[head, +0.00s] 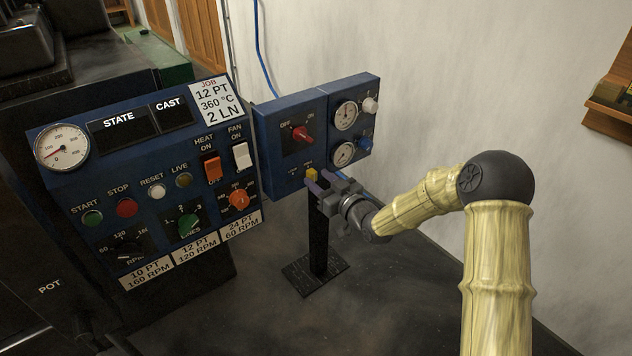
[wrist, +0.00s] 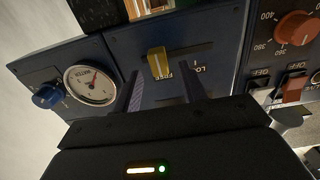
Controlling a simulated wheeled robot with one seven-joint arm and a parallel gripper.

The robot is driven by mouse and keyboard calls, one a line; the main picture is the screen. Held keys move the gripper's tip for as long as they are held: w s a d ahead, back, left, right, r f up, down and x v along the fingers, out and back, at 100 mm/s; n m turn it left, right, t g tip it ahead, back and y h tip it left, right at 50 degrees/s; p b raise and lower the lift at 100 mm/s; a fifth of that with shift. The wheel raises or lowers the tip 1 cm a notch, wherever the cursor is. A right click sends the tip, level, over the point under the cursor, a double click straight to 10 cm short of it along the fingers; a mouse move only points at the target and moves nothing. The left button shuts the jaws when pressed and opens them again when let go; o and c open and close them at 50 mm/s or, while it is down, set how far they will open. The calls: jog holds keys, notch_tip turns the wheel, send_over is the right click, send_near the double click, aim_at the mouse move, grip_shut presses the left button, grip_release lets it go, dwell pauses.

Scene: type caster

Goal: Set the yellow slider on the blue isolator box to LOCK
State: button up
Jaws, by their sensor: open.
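The blue isolator box (head: 278,150) stands on a black post, with a red OFF knob (head: 302,133) on its face. The yellow slider (head: 311,174) is low on that face. In the wrist view, which is turned upside down, the yellow slider (wrist: 157,61) sits at the left end of its slot by the FREE label. The LOCK label (wrist: 198,68) is to its right. My gripper (head: 320,181) is open at the lower front of the box. In the wrist view my gripper (wrist: 160,76) has one finger on either side of the slider; contact cannot be told.
A gauge panel (head: 348,130) with two dials and white and blue knobs adjoins the box's right side. A large control console (head: 150,190) with switches and knobs stands close on the left. The post's base plate (head: 315,273) rests on the dark tabletop. A plain wall is behind.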

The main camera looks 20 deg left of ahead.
jog(key=shift+x, duration=1.05)
jog(key=shift+c, duration=0.4)
grip_shut()
